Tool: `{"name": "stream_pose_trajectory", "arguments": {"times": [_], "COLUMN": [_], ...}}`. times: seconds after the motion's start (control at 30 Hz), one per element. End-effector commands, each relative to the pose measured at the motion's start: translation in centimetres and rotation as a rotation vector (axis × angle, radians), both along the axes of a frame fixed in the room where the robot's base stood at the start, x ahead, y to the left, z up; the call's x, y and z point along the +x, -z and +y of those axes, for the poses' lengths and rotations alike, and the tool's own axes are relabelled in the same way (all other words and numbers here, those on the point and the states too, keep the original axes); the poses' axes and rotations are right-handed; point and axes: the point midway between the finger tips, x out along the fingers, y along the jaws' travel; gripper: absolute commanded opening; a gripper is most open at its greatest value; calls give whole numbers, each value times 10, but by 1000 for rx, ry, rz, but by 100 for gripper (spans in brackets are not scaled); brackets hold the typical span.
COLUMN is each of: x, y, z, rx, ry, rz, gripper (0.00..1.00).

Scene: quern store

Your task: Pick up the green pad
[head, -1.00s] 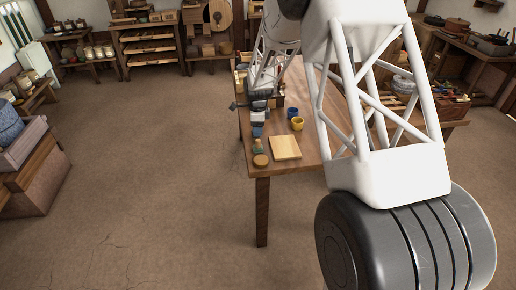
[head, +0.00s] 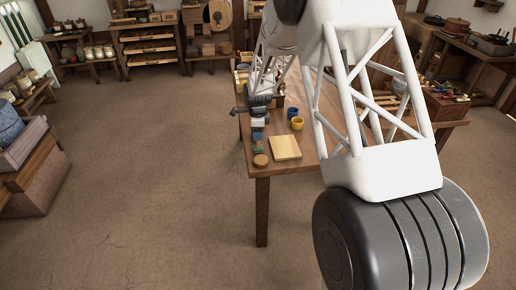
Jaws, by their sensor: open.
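A small green thing, which looks like the green pad (head: 259,149), lies near the table's left front corner in the head view. It is small, and its upper part is hidden by my gripper (head: 258,141). My gripper is open and points down right over it. I cannot tell whether the fingers touch it or stand around it.
A round tan disc (head: 261,160) lies just in front of the green pad, close to the table edge. A pale yellow board (head: 285,148) lies to the right. A yellow cup (head: 297,123) and a blue cup (head: 292,113) stand behind the board. The wooden table (head: 310,146) has bare room right of the board.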

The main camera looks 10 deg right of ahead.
Motion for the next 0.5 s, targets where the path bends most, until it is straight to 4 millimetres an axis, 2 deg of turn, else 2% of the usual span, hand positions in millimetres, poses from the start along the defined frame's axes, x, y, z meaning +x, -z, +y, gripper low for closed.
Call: {"name": "stream_pose_trajectory", "arguments": {"times": [0.23,0.5], "x": [0,0], "y": [9,39], "z": [-1,-2], "rx": [0,-1], "ry": [0,0], "rz": [2,3], "gripper": [53,53]}}
